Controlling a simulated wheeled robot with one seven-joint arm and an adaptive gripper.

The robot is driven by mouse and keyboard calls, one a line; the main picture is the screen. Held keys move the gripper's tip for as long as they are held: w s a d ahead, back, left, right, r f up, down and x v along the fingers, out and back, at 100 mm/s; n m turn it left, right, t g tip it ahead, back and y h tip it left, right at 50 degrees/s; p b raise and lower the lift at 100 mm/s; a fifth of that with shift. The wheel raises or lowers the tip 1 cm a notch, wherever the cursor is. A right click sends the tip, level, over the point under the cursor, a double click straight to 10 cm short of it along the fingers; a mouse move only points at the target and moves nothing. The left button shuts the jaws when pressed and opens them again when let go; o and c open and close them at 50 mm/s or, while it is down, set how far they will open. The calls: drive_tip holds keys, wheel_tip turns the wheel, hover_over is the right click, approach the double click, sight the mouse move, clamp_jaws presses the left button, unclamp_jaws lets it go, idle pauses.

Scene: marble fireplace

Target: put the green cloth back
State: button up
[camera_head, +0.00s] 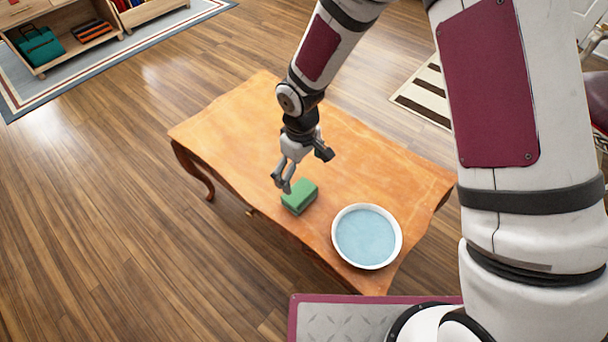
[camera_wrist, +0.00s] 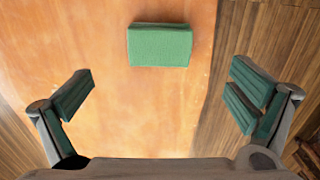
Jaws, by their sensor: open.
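The green cloth (camera_head: 300,196) is a thick folded block lying on the wooden table (camera_head: 245,122), near its front edge and left of a white bowl. In the wrist view the green cloth (camera_wrist: 160,46) lies at the top middle, beyond the fingertips. My gripper (camera_head: 302,170) is open and empty above the table, just behind and above the cloth. In the wrist view its two fingers (camera_wrist: 162,97) are spread wide with bare tabletop between them. No contact with the cloth shows.
The white bowl (camera_head: 336,238) with a light blue inside stands at the table's front right. A low wooden shelf (camera_head: 72,52) at the far left holds a teal bag (camera_head: 40,48) and other items. A striped rug (camera_head: 425,92) lies behind the table. Wood floor is open at left.

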drive_tip(key=shift+r, duration=0.3)
drive_tip(key=s+d+r+m+t+h, duration=0.1)
drive_tip(key=s+d+r+m, duration=0.2)
drive_tip(key=d+r, duration=0.65)
drive_tip(key=s+d+r+m+h, duration=0.15)
drive_tip(key=s+d+r, duration=0.4)
drive_tip(key=r, duration=0.75)
drive_tip(key=s+d+r+m+y, duration=0.1)
drive_tip(key=s+d+r+m, duration=0.2)
drive_tip(key=s, duration=0.7)
drive_tip(key=s+d+r+m+y, duration=0.1)
drive_tip(key=s+d+r+m, duration=0.2)
drive_tip(key=s, duration=0.7)
wheel_tip(320, 180, up, 2)
drive_tip(key=shift+s+d+r, duration=0.1)
drive_tip(key=shift+s+d, duration=0.15)
drive_tip(key=shift+d, duration=0.4)
wheel_tip(320, 180, up, 20)
drive_tip(key=t+p, duration=0.3)
drive_tip(key=p, duration=1.5)
drive_tip(key=shift+a, duration=0.2)
